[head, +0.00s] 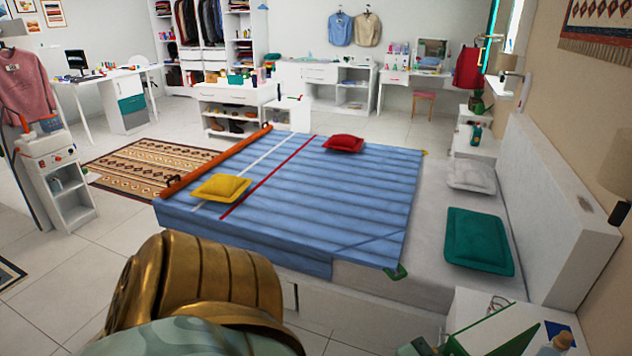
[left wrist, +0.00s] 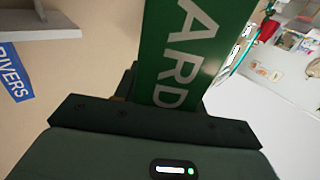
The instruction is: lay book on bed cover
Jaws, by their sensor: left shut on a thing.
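The blue bed cover (head: 345,195) lies over most of the bed, with a white and a red stripe near its left end. In the left wrist view my left gripper (left wrist: 160,100) is shut on a green book (left wrist: 190,45) with large white letters reading "ARD". The book juts up beyond the jaws, and its far end is cut off by the picture edge. In the head view a green book with a pale side (head: 492,332) shows at the bottom right by the white bedside top, apart from the cover. My right gripper is not in view.
A yellow cushion (head: 221,187) and a red cushion (head: 343,143) lie on the cover. An orange-brown bar (head: 215,162) runs along its left end. A green pillow (head: 478,240) lies on the bare bed. A bottle (head: 560,343) and a blue book (left wrist: 18,72) are nearby. The cover's middle is clear.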

